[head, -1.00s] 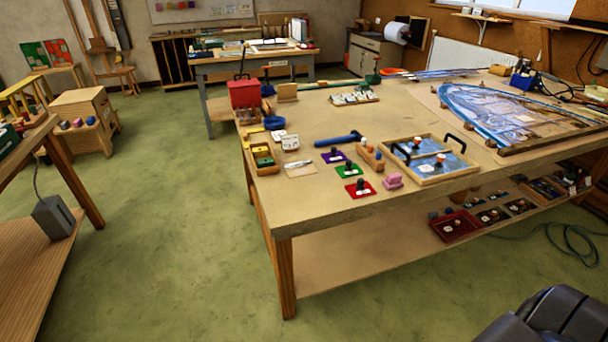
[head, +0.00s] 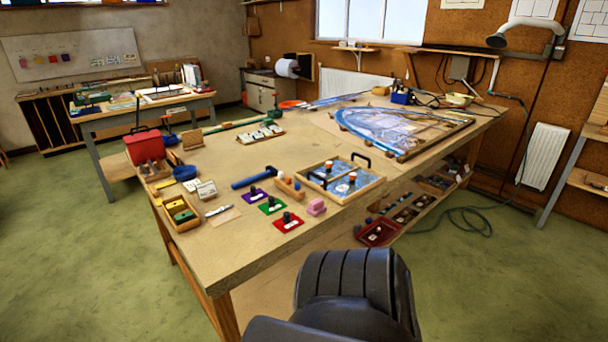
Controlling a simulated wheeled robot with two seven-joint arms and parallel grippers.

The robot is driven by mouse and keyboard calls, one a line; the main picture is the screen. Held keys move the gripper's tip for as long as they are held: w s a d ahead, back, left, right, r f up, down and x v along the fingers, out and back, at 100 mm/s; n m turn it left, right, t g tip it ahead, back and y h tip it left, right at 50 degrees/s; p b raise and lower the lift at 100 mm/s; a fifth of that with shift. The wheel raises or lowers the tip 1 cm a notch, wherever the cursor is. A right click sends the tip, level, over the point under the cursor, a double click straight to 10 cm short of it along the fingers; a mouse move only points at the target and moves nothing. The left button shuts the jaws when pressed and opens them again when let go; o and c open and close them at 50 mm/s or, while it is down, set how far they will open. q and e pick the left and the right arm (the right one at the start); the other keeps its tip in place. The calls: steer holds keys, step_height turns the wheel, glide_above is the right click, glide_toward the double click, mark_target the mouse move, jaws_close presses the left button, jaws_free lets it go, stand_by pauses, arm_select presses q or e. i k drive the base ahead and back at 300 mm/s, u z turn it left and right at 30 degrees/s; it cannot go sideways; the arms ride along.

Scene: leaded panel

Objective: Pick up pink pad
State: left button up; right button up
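The pink pad (head: 316,207) is a small rounded pink block. It rests on the near part of the wooden workbench (head: 240,240), right of the red square with a dark knob (head: 289,222) and just in front of the wooden tray with black handles (head: 342,197). Nothing covers it. A dark grey link of my arm fills the bottom middle of the head view, in front of the bench. Neither of my grippers shows in this view.
Green (head: 271,206) and purple (head: 254,195) squares, a blue hammer-like tool (head: 254,178) and a small wooden block (head: 290,187) lie near the pad. A leaded glass panel (head: 400,132) lies farther back. The bench's front left corner is bare.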

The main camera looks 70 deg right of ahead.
mark_target(317, 207)
steer(key=i, duration=1.3)
steer(key=z, duration=2.3)
